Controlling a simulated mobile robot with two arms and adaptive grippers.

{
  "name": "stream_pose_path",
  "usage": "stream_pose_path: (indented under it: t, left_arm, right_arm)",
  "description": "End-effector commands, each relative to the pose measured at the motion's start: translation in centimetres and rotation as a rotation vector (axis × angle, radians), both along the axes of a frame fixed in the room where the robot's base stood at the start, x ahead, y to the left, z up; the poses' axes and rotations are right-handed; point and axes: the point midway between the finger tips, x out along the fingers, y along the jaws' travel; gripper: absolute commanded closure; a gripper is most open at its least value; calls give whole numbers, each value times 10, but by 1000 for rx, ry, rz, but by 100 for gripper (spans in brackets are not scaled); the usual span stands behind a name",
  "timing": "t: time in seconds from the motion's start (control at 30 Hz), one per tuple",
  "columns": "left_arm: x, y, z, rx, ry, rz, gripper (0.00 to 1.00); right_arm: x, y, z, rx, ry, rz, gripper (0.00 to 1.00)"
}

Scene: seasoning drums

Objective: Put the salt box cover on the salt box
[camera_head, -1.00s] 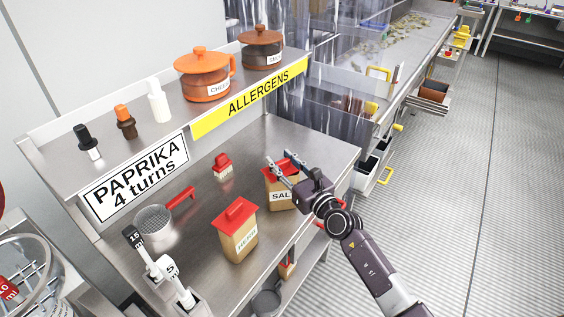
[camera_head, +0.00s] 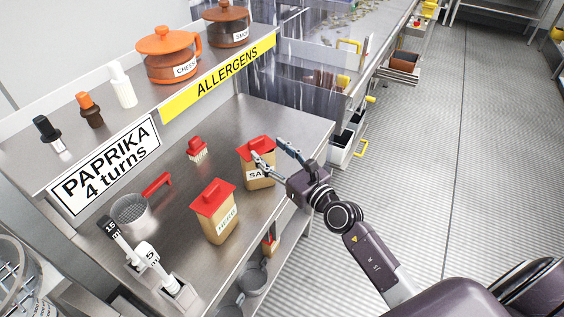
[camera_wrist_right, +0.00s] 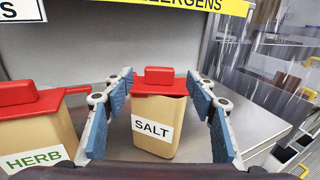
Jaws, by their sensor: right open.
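The salt box (camera_head: 258,178) is a tan box with a white SALT label, upright on the steel counter. It also shows in the right wrist view (camera_wrist_right: 153,148). Its red cover (camera_wrist_right: 158,84) with a raised grip rests on top of it; I cannot tell whether it is fully seated. The cover also shows in the head view (camera_head: 258,146). My right gripper (camera_head: 269,150) is open and empty beside the box. In the right wrist view its blue-padded fingers stand apart on either side of the box, nearer the camera. My left gripper is not in view.
A herb box (camera_head: 217,222) with a red cover stands left of the salt box. A small red-topped item (camera_head: 197,150), a metal sieve (camera_head: 131,211) and measuring spoons (camera_head: 142,255) are also on the counter. A shelf with pots and bottles (camera_head: 122,85) rises behind. The aisle floor at right is clear.

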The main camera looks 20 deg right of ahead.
Motion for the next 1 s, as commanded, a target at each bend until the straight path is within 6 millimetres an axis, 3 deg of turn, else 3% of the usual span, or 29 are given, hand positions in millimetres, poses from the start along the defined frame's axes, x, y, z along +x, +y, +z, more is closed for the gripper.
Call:
stream_pose_path:
  t: [0.1,0.33,1.0]
  left_arm:
    - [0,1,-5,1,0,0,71]
    - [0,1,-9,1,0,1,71]
    - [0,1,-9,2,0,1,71]
  right_arm:
    - [-21,-6,-2,-1,1,0,48]
    - [-44,-12,-1,-1,0,0,48]
    - [-48,-13,0,0,0,0,48]
